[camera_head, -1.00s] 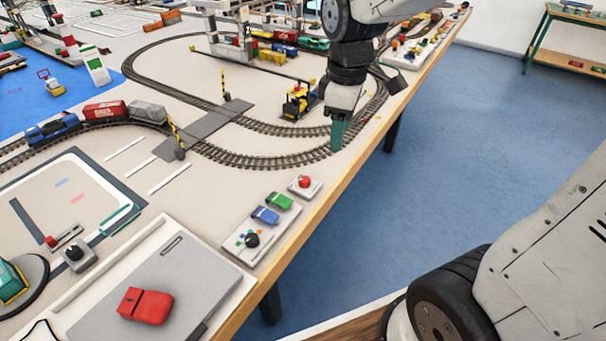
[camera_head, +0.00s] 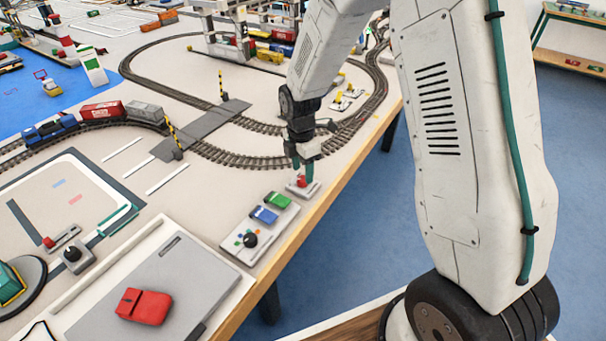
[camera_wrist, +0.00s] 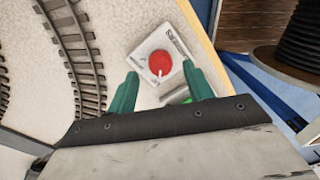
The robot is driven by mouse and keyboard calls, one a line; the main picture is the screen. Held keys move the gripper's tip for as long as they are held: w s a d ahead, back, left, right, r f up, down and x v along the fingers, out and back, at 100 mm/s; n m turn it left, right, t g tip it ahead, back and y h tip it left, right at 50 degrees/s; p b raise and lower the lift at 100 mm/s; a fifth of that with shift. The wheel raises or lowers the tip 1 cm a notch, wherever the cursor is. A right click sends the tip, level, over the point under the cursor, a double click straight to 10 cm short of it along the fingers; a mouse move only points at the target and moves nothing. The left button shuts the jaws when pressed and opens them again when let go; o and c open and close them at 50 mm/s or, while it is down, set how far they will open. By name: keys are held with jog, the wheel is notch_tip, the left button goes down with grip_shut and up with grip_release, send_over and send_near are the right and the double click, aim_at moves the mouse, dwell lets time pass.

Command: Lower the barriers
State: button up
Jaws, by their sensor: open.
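Two striped barriers, the far one (camera_head: 221,86) and the near one (camera_head: 175,139), stand upright beside the grey level crossing (camera_head: 203,130) over the track. A red button on a small light box (camera_head: 302,189) sits near the table's front edge; it also shows in the wrist view, the red button (camera_wrist: 160,64) on its pale box. My gripper (camera_head: 303,172) is just above this box, its green fingers pointing down. In the wrist view my gripper (camera_wrist: 165,88) is open and empty, with the button beyond and between the fingertips. Whether a finger touches the button I cannot tell.
A panel with green (camera_head: 279,200) and blue (camera_head: 264,214) switches and a black knob (camera_head: 250,240) lies left of the button. Freight wagons (camera_head: 101,110) stand on the curved track left of the crossing. A red block (camera_head: 144,306) lies on a grey plate.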

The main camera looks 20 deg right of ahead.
aim_at(303, 181)
jog(key=shift+f, duration=1.3)
jog(key=c, duration=1)
jog(key=shift+o, duration=0.2)
